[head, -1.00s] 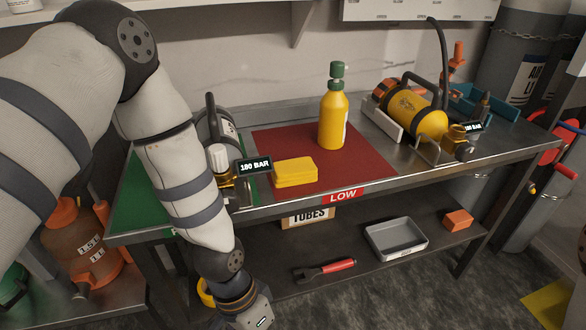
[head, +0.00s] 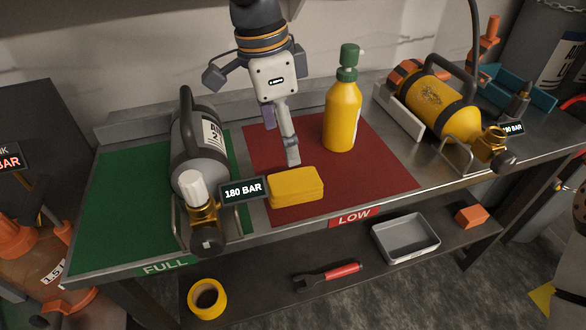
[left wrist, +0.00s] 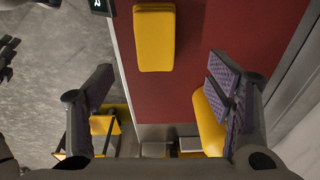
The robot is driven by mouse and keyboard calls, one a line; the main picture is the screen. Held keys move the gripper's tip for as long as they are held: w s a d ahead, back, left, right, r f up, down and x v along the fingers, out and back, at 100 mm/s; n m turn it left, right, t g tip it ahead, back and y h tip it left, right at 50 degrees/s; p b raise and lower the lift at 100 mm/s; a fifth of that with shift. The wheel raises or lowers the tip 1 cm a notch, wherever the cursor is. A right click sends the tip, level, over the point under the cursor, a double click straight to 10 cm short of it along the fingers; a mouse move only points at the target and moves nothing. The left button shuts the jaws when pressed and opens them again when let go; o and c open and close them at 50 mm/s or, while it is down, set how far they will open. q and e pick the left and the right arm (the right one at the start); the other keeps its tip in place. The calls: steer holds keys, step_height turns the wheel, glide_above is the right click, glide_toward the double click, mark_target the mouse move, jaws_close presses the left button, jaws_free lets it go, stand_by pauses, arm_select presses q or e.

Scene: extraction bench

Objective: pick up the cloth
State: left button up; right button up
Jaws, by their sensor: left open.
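The cloth (head: 296,187) is a folded yellow pad lying at the front edge of the red mat (head: 385,172). In the left wrist view the cloth (left wrist: 154,38) shows at the top, beyond the fingers. My left gripper (head: 281,142) points down over the red mat, behind the cloth and left of the yellow bottle. Its jaws (left wrist: 158,115) are wide apart with nothing held between them. It is apart from the cloth.
A yellow bottle (head: 342,118) with a green cap stands close to my left gripper. A yellow cylinder (head: 432,102) lies at right. The green mat (head: 115,215) has free room.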

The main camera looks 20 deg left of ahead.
mark_target(292, 180)
arm_select(q)
steer(key=f, duration=0.3)
steer(key=d+f, duration=0.1)
steer(key=f, duration=0.5)
steer(key=shift+d+f+b, duration=0.15)
steer(key=shift+f+b, duration=0.15)
steer(key=shift+b, duration=0.05)
steer(key=shift+d+f, duration=0.1)
steer(key=shift+f, duration=0.35)
steer(key=shift+r, duration=0.1)
steer(key=c, duration=1.4)
arm_select(e)
steer(key=shift+s+d+f, duration=0.1)
steer(key=shift+s+f, duration=0.2)
steer(key=shift+s, duration=0.2)
steer(key=shift+s+f, duration=0.3)
steer(key=shift+s, duration=0.2)
arm_select(q)
steer(key=shift+o, duration=0.2)
step_height(292, 180, up, 18)
steer(key=p, duration=0.1)
arm_select(e)
steer(key=shift+w+r, duration=0.7)
steer(key=shift+w, duration=0.05)
arm_select(q)
steer(key=o, duration=0.3)
steer(key=shift+c, duration=0.3)
